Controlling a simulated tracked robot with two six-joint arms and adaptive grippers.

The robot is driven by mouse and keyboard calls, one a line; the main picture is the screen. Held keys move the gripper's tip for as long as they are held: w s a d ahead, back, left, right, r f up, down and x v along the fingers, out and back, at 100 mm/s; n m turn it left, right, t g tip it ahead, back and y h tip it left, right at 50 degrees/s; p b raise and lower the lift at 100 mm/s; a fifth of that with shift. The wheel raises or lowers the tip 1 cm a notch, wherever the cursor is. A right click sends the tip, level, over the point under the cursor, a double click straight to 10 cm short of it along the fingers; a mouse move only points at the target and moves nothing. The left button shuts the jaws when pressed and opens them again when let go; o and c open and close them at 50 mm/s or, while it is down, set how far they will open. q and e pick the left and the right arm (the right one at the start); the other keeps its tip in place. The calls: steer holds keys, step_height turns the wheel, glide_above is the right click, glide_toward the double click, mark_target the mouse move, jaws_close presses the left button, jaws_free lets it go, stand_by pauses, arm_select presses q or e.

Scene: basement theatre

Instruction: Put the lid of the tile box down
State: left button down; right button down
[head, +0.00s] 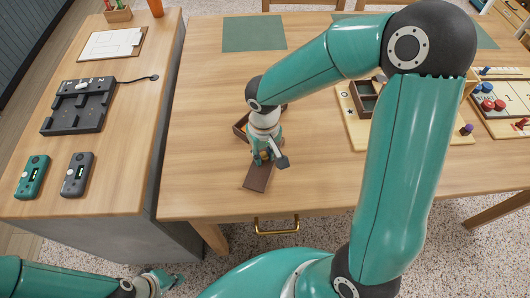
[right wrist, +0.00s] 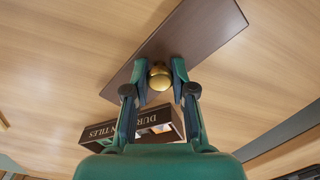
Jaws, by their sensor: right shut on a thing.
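The tile box's lid is a flat dark brown board (head: 257,178) near the table's front edge; in the right wrist view the lid (right wrist: 200,32) has a round brass knob (right wrist: 160,78). My right gripper (head: 264,156) is shut on this knob, a finger on each side. I cannot tell whether the lid touches the table. The dark brown tile box (head: 240,127) is just behind, partly hidden by my gripper; its lettered side shows in the right wrist view (right wrist: 100,131), with the top open. My left gripper (head: 168,280) is low at bottom left, away from the table; its opening is unclear.
The wooden table (head: 205,180) is bare left and right of the lid. A board with a brown tray (head: 365,97) and game boards (head: 500,105) lie to the right. A side counter (head: 120,135) on the left holds a black dock (head: 75,105) and two handheld devices (head: 77,174).

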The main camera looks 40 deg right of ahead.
mark_target(264, 154)
steer(key=c, duration=1)
jaws_free()
steer(key=shift+o, duration=0.2)
steer(key=shift+r, duration=0.1)
step_height(264, 154, up, 12)
steer(key=p, duration=0.1)
